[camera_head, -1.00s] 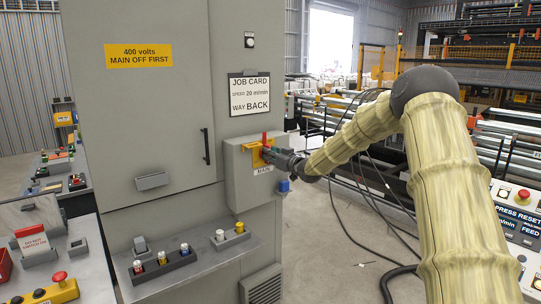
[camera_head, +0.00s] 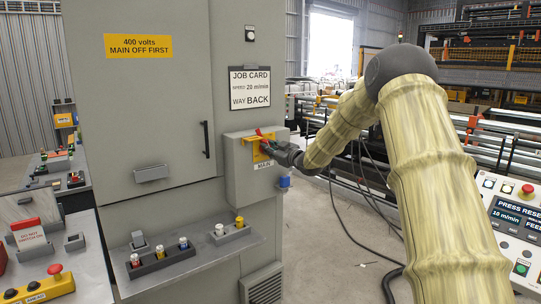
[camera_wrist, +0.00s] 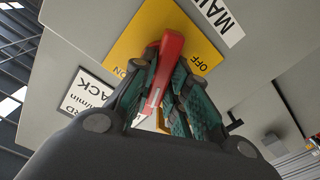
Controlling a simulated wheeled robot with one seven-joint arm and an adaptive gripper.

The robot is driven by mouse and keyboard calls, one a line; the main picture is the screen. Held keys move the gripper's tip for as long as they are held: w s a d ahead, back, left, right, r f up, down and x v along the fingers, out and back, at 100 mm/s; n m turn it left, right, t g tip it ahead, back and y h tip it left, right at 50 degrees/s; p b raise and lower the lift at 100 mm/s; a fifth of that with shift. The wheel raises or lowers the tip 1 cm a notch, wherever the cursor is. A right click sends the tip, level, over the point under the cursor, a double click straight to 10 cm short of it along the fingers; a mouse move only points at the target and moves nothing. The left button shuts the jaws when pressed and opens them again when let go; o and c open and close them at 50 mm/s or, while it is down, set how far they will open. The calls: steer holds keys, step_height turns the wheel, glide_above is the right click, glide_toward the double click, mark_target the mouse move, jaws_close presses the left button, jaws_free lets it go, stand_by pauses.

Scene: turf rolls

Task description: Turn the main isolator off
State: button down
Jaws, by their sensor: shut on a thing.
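The main isolator is a red handle (camera_head: 264,136) on a yellow plate (camera_head: 249,141), on a grey box on the cabinet front above a MAIN label. In the wrist view the red handle (camera_wrist: 165,70) crosses the yellow plate (camera_wrist: 190,28), between the ON and OFF words. My gripper (camera_head: 270,149) is at the handle. In the wrist view its green-padded fingers (camera_wrist: 166,82) are on both sides of the handle and shut on it. The fingers hide part of the handle and plate. The handle is tilted in the head view.
A job card (camera_head: 249,88) hangs above the isolator box (camera_head: 240,182). A blue padlock-like item (camera_head: 284,181) is at the box's right side. A sloping shelf with several fuse-like parts (camera_head: 160,256) juts out below. A press reset panel (camera_head: 514,205) stands at right.

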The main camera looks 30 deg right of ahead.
steer(key=shift+a+f+n+b, duration=0.1)
steer(key=shift+f+n+b, duration=0.05)
steer(key=shift+n+b, duration=1.95)
steer(key=shift+a+f+n+b, duration=0.1)
steer(key=shift+f+n+b, duration=0.05)
steer(key=shift+n+b, duration=1.9)
steer(key=shift+f+n+b, duration=0.15)
steer(key=shift+n+b, duration=1.75)
steer(key=shift+n, duration=0.35)
steer(key=c, duration=1.4)
jaws_free()
steer(key=s, duration=0.8)
steer(key=s+d, duration=0.1)
steer(key=s, duration=0.3)
